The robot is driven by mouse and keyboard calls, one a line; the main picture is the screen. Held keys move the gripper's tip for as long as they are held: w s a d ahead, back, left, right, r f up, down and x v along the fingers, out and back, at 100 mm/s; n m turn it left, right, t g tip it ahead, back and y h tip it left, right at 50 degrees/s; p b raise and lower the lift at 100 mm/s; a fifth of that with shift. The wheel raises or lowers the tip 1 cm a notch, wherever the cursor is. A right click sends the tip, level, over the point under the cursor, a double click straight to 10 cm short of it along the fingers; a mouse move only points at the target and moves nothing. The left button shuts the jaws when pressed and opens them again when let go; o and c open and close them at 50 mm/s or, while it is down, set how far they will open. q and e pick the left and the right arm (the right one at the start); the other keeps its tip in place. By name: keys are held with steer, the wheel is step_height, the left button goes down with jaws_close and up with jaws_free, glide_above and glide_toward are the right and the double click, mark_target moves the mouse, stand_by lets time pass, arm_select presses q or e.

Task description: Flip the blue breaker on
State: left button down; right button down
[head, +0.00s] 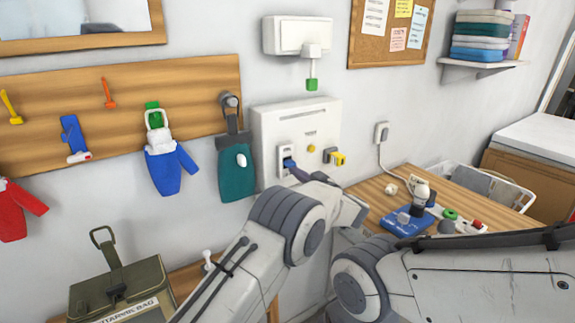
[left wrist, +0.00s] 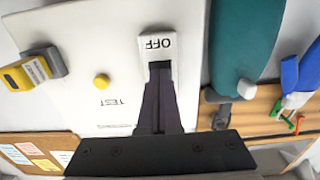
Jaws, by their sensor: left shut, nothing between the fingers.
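A white electrical panel (head: 270,125) is on the wall in the middle of the head view. A breaker (head: 285,152) in a white frame sits on its left part, with a small blue part (head: 288,163) showing by my fingertips. My left gripper (head: 292,168) is shut and empty, its tips at the breaker. In the left wrist view the breaker's frame (left wrist: 158,43) reads OFF, upside down. The dark closed fingers (left wrist: 159,75) reach into its slot and hide most of the lever; I cannot tell whether they touch it. My right gripper is not in view.
A yellow padlock-like piece (head: 338,157) and a yellow button (head: 311,148) are on the panel's right. A teal mitt (head: 237,177) hangs close to its left. A wooden table (head: 370,190) with a blue-based device (head: 408,222) stands to the right.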

arm_select(q)
steer(key=shift+r, duration=0.2)
steer(key=shift+f, duration=0.45)
steer(key=shift+d, duration=0.1)
stand_by(0.3)
steer(key=v, duration=0.7)
steer(key=shift+p, duration=0.35)
steer(key=shift+w+r, duration=0.1)
